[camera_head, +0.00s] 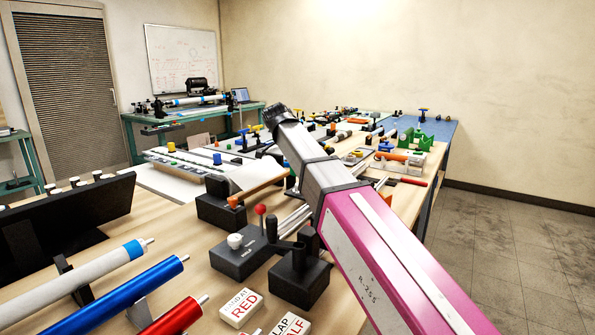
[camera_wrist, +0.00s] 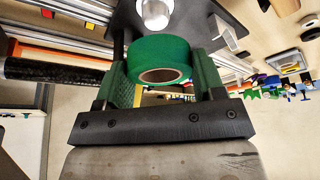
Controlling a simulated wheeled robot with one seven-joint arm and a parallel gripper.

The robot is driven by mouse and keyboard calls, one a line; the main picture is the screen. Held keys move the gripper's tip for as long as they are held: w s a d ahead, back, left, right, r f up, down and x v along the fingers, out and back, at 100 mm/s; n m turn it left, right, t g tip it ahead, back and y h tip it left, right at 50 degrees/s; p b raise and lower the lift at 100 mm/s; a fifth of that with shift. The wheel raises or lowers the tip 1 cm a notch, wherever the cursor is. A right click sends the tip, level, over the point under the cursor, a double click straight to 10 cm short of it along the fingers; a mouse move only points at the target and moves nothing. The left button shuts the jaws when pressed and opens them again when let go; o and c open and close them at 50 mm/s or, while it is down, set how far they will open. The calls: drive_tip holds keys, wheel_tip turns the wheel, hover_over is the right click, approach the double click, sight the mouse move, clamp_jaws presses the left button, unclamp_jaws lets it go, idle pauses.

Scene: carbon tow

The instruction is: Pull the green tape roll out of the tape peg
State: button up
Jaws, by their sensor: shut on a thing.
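In the wrist view, the green tape roll (camera_wrist: 160,52) sits between the two fingers of my gripper (camera_wrist: 163,62), which is shut on it. The roll's pale core ring faces the camera, and no peg shows inside the visible part of the core. A shiny round metal peg end (camera_wrist: 156,12), which looks like the tape peg, stands on a dark plate just above the roll in the picture. I cannot tell whether roll and peg touch. In the head view my gripper (camera_head: 279,114) is a small dark shape at the far end of my arm; the roll cannot be made out there.
A wooden workbench (camera_head: 210,285) runs below my arm, crowded with tubes, black blocks and a red-knobbed lever (camera_head: 261,212). Green brackets (camera_head: 415,142) and tools stand toward its far right end. A second bench (camera_head: 130,125) stands at the back. Open floor (camera_head: 500,240) lies at right.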

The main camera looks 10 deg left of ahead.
drive_tip(key=shift+r, duration=0.45)
drive_tip(key=shift+r, duration=1.5)
wheel_tip(320, 180, up, 3)
drive_tip(key=shift+w+r, duration=0.1)
drive_tip(key=shift+r, duration=0.05)
